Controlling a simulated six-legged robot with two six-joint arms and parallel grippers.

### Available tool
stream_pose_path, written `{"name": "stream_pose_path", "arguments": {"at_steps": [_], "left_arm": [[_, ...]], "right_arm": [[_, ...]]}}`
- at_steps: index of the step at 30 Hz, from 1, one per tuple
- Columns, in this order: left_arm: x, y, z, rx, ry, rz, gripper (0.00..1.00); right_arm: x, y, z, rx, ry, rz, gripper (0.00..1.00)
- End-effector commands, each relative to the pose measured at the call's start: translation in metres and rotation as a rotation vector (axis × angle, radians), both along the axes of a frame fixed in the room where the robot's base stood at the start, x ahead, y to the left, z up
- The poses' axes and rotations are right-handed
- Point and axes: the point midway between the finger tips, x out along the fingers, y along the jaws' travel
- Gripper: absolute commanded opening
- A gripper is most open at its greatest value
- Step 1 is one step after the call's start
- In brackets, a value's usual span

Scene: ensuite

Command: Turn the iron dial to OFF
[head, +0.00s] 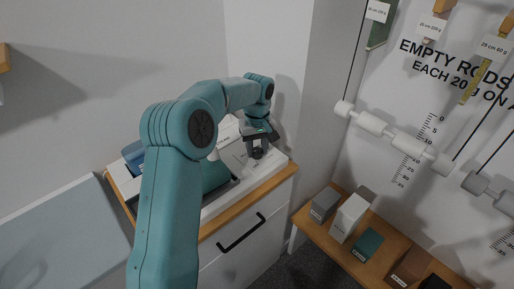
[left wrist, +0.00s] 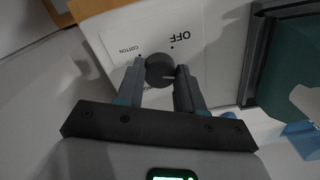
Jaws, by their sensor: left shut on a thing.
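The iron dial (left wrist: 159,68) is a dark round knob on a white panel (left wrist: 215,30) in the left wrist view. The panel is printed with OFF and COTTON, each with a small dot beside the dial. A pale mark on the dial lies toward the picture's right, apart from the OFF dot. My left gripper (left wrist: 160,78) is shut on the dial, one finger on each side. In the head view my left gripper (head: 256,153) reaches down over the cabinet top and hides the dial. My right gripper is not in view.
The white cabinet (head: 225,268) has a wooden edge and a black handle (head: 241,232). A teal object (head: 215,175) lies on top beside my arm. A wooden bench (head: 318,232) with several small boxes stands to the right, below hanging white rods (head: 371,124).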

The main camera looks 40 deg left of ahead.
Motion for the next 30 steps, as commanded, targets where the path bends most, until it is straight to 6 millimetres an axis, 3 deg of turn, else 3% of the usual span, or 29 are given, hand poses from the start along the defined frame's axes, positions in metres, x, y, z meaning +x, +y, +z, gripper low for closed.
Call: {"name": "stream_pose_path", "arguments": {"at_steps": [30], "left_arm": [[0.0008,0.0023,0.0018,0.004,-0.008,0.921,0.07]], "right_arm": [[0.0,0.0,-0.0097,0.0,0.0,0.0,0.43]]}}
